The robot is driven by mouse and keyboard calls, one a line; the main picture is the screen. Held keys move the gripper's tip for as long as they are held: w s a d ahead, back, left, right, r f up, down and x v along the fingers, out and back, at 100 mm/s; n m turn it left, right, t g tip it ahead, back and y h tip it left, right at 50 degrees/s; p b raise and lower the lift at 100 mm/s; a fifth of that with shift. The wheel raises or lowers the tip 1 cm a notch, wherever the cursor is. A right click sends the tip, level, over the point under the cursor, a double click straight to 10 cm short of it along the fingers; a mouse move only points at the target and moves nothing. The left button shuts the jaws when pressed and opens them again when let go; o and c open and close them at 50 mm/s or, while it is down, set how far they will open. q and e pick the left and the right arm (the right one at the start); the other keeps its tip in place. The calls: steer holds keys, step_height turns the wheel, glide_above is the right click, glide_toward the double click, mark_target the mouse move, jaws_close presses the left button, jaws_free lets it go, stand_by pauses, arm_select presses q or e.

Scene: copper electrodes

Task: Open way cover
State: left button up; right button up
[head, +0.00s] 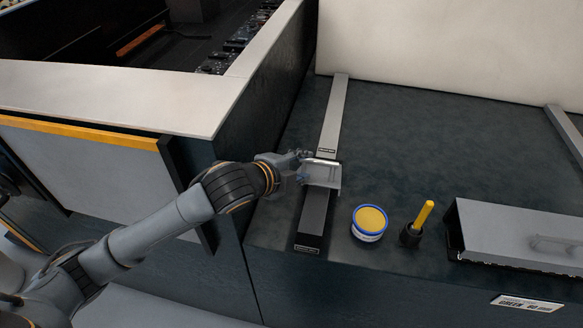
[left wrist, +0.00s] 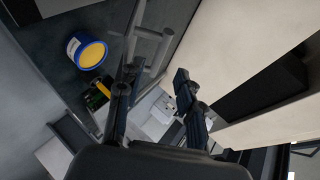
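A long way cover (head: 520,235), a grey metal box with a bar handle (head: 553,245) on its top, sits shut-looking at the right of the dark bed. A small grey carriage plate (head: 322,174) sits across the left rail (head: 333,115). My left gripper (head: 302,160) is at the left edge of this plate; contact cannot be told. In the left wrist view the two fingers (left wrist: 155,95) stand apart, with grey bars (left wrist: 150,45) ahead of them and nothing clearly between them. My right gripper is out of view.
A blue-rimmed tub with yellow contents (head: 370,221) and a yellow-handled brush in a dark holder (head: 411,235) stand between plate and cover. The tub also shows in the left wrist view (left wrist: 90,53). A pale wall (head: 450,50) rises behind; the bed's middle is clear.

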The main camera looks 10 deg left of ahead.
arm_select(q)
steer(key=shift+v, duration=2.1)
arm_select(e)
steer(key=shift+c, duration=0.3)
